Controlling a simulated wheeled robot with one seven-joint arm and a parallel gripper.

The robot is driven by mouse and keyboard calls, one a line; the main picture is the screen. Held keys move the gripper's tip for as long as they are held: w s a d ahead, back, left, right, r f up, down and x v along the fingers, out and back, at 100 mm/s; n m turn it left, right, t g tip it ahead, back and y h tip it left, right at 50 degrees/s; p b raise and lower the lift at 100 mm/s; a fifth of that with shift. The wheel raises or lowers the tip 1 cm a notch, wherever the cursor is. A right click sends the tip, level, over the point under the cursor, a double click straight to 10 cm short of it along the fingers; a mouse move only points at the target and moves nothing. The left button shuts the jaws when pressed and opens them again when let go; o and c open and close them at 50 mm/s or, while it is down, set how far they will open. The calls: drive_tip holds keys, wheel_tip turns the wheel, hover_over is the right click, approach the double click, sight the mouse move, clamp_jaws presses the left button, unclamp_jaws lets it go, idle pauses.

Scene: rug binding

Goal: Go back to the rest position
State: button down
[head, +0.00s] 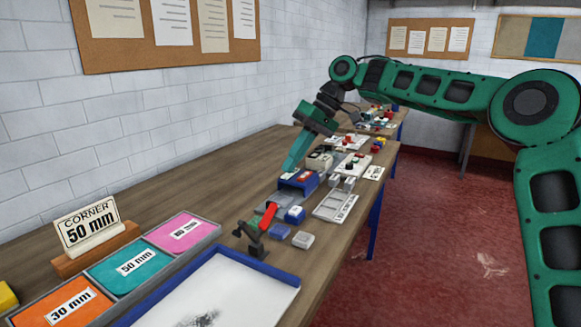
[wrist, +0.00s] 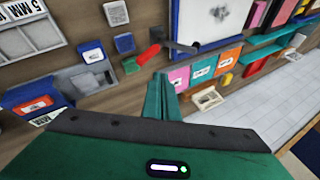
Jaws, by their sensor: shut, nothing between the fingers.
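My gripper (head: 291,162) is a green tool at the end of my green arm. In the head view it hangs tilted over the long wooden table (head: 165,222), with its tip close to a blue box (head: 300,180). I cannot tell from the pictures whether it touches the box. In the wrist view the fingers of my gripper (wrist: 160,84) are together with nothing between them. They point toward the table, and the blue box (wrist: 32,100) shows to their left.
A red-handled tool (head: 265,217) stands near the white, blue-edged board (head: 230,290). Coloured trays (head: 130,262) and a "CORNER 50 mm" sign (head: 90,225) are at the left. Small boxes and a grey tray (head: 335,207) line the right edge. Red floor (head: 430,230) beside the table is clear.

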drive_tip(key=s+d+f+m+t+h, duration=0.1)
drive_tip(key=s+d+f+m+h, duration=0.15)
drive_tip(key=s+d, duration=0.6)
drive_tip(key=s+d+f+m+h, duration=0.2)
drive_tip(key=s+d+f+m, duration=0.15)
drive_tip(key=d, duration=0.95)
drive_tip(key=s+d+f+m+t+h, duration=0.15)
drive_tip(key=s+d+m, duration=0.25)
drive_tip(key=s+d, duration=0.5)
drive_tip(key=s+d+f+m, duration=0.3)
drive_tip(key=s+d, duration=0.3)
drive_tip(key=s, duration=0.4)
drive_tip(key=s+d+f+m, duration=0.2)
drive_tip(key=s+d+f, duration=0.3)
drive_tip(key=s, duration=0.5)
drive_tip(key=shift+s+d+m, duration=0.3)
drive_tip(key=shift+d+m, duration=0.1)
drive_tip(key=shift+d, duration=0.85)
drive_tip(key=shift+a, duration=0.1)
